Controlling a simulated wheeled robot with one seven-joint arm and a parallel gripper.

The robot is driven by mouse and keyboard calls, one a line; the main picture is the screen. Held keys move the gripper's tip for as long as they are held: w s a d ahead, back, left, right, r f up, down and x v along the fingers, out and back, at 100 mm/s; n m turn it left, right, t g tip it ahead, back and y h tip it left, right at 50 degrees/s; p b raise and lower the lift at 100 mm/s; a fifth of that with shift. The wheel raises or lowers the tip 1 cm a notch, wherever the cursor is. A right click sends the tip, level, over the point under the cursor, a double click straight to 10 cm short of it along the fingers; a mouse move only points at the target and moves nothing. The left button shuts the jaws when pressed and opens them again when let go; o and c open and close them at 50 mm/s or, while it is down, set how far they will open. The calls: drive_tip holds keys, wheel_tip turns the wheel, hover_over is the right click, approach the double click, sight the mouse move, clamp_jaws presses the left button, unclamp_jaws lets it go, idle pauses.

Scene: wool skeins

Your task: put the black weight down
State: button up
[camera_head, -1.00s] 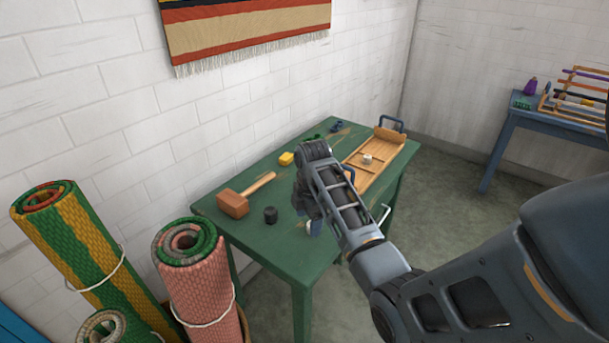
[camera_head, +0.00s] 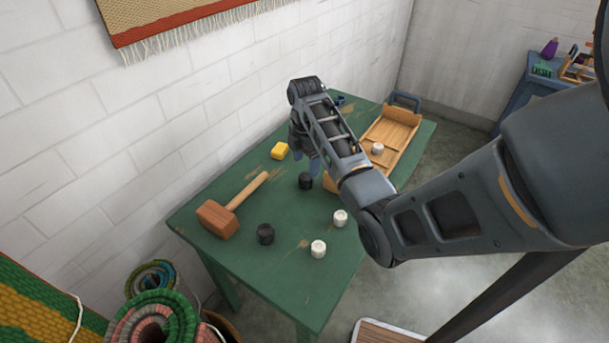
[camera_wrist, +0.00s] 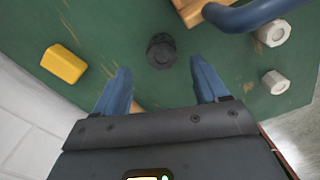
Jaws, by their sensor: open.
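A black weight (camera_head: 305,181) stands upright on the green table (camera_head: 190,222), close by my gripper (camera_head: 314,166). In the wrist view this black weight (camera_wrist: 161,50) sits just beyond the two blue fingertips, roughly centred between them with a gap on each side. My gripper (camera_wrist: 163,76) is open and nothing is between its fingers. A second black weight (camera_head: 265,234) stands nearer the table's front edge, beside the mallet.
A wooden mallet (camera_head: 218,218) and a yellow block (camera_head: 279,150) lie on the left. Two white weights (camera_head: 340,218) (camera_head: 318,249) stand at the front right. A wooden tray (camera_head: 398,128) with a blue handle holds another white weight (camera_head: 377,148). The wall runs along the back left.

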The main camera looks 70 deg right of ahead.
sight(304, 176)
drive_tip(key=shift+a+f, duration=0.15)
drive_tip(key=shift+f, duration=1.4)
drive_tip(key=shift+a+f, duration=0.15)
drive_tip(key=shift+f, duration=1.35)
drive_tip(key=shift+w, duration=0.1)
clamp_jaws()
